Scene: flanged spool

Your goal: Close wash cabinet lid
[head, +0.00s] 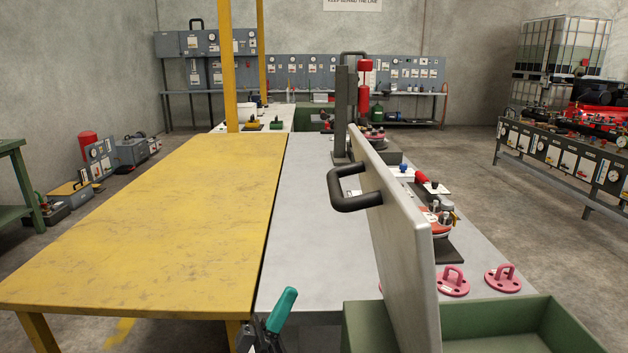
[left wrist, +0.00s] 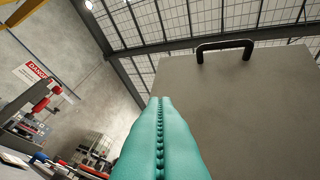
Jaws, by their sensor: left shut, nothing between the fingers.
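The wash cabinet lid (head: 398,235) is a grey panel standing up on edge, open, at the right of the head view. Its black bar handle (head: 350,190) sticks out to the left. In the left wrist view the lid's flat face (left wrist: 240,110) fills the right side, with the handle (left wrist: 224,45) near its top edge. My left gripper (head: 288,296) has teal fingers, shut and empty, low and left of the lid. Its fingers also show in the wrist view (left wrist: 160,100), in front of the lid's left edge; I cannot tell whether they touch. My right gripper is out of view.
A green open box (head: 480,318) lies at the bottom right, beside the lid. A yellow table (head: 150,220) and a grey bench (head: 310,230) stretch ahead, mostly bare. Pink handled discs (head: 502,278) and a dark post (head: 341,115) stand on the bench.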

